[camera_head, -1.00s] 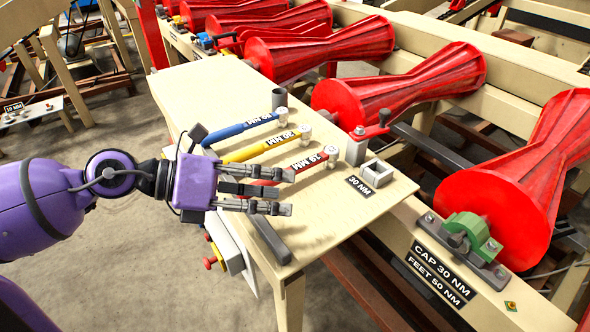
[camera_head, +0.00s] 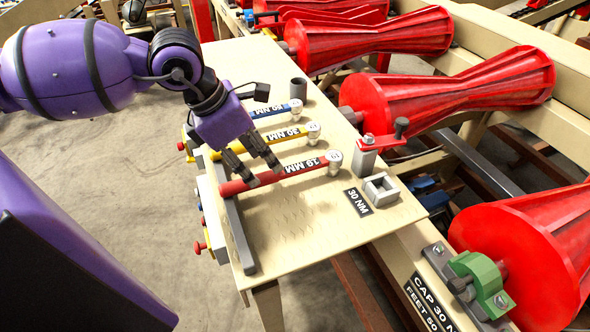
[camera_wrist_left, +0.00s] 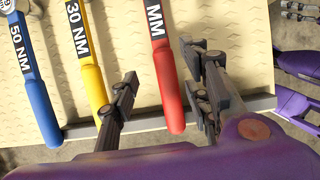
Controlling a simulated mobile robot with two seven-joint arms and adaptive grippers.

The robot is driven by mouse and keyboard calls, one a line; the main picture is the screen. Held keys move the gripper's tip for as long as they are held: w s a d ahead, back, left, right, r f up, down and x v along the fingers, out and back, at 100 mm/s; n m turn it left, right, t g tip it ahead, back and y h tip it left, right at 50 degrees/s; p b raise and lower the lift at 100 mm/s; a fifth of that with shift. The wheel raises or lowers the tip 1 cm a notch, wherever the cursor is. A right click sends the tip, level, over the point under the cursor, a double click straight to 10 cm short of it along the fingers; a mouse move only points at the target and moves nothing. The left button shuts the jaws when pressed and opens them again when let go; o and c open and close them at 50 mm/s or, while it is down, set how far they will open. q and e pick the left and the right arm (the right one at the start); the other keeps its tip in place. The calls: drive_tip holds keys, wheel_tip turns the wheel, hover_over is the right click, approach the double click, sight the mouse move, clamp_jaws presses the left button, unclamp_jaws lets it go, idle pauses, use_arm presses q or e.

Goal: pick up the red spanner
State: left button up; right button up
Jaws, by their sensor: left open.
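The red spanner (camera_head: 303,166), labelled 19 MM, lies on the cream table with its ring head to the right. Its red handle end rests over a dark grey bar along the table's edge. My left gripper (camera_head: 262,174) is open and points down over the handle. In the left wrist view the red handle (camera_wrist_left: 168,92) shows between the two fingers (camera_wrist_left: 160,95), with a gap on both sides. Whether the fingertips reach down beside the handle I cannot tell.
A yellow spanner (camera_head: 265,139) and a blue spanner (camera_head: 275,110) lie beside the red one, the yellow close to one finger. A square metal socket (camera_head: 381,190) and a 30 NM label (camera_head: 357,201) are at the right. Red rollers (camera_head: 450,95) stand beyond the table. The table's near part is clear.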

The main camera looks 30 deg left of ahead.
sight(266, 173)
use_arm(q)
drive_tip(key=x, duration=0.3)
drive_tip(key=shift+s+d+f+b, duration=0.15)
drive_tip(key=shift+d+f+b, duration=0.15)
drive_tip(key=shift+f, duration=0.1)
drive_tip(key=x, duration=0.2)
drive_tip(key=shift+d+f, duration=0.1)
drive_tip(key=shift+f, duration=0.15)
drive_tip(key=c, duration=0.9)
clamp_jaws()
use_arm(e)
drive_tip(key=shift+s+d+f, duration=0.1)
drive_tip(key=shift+s+f, duration=0.15)
drive_tip(key=shift+f, duration=0.3)
